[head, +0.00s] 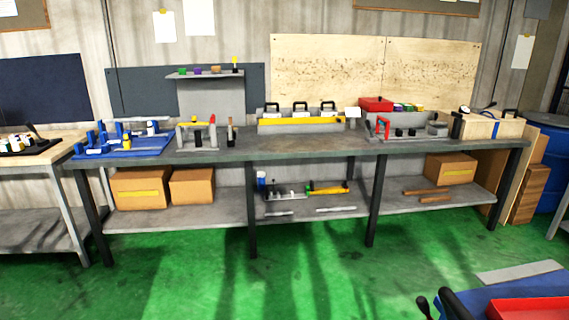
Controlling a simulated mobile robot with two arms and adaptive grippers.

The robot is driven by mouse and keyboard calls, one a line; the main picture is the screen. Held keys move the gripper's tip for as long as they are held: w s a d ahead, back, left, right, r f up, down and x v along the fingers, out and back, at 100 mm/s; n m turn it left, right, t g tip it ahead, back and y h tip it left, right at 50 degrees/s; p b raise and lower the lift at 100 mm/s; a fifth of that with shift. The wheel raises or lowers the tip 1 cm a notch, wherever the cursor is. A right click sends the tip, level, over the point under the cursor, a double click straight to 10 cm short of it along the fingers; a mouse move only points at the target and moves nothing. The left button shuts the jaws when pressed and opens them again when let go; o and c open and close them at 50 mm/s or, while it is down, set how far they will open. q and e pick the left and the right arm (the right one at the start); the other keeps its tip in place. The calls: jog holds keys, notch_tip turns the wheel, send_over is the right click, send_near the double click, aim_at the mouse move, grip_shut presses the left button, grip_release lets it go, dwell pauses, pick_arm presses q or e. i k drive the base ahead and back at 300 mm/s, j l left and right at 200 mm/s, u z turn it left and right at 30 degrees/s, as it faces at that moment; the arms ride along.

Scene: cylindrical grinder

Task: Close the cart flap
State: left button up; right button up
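What appears to be the cart (475,303) is partly in view at the bottom right corner. It has a blue top, a red tray or panel (530,309) and a black curved handle (449,303) at its left end. A small black knob-like part (424,306) stands beside the handle. A flat grey plate (519,272) shows at the cart's far edge; I cannot tell whether it is the flap. Most of the cart is cut off by the frame. Neither of my grippers is in view.
A long grey workbench (290,148) with tools and fixtures stands along the wall. Cardboard boxes (140,190) lie on its lower shelf. A blue barrel (553,170) and wooden boards (528,190) stand at the right. The green floor (330,275) before the bench is clear.

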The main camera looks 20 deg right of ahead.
aim_at(493, 277)
jog(key=i+z, duration=0.25)
jog(key=i, duration=0.25)
jog(key=i+z, duration=0.25)
jog(key=i, duration=0.3)
jog(key=i+j+z, duration=0.25)
jog(key=i, duration=0.25)
jog(key=i+z, duration=0.2)
jog(key=z, duration=0.25)
jog(key=i+z, duration=0.2)
jog(key=z, duration=0.3)
jog(key=i+j+z, duration=0.1)
jog(key=z, duration=0.35)
jog(key=i+j+z, duration=0.2)
jog(key=z, duration=0.3)
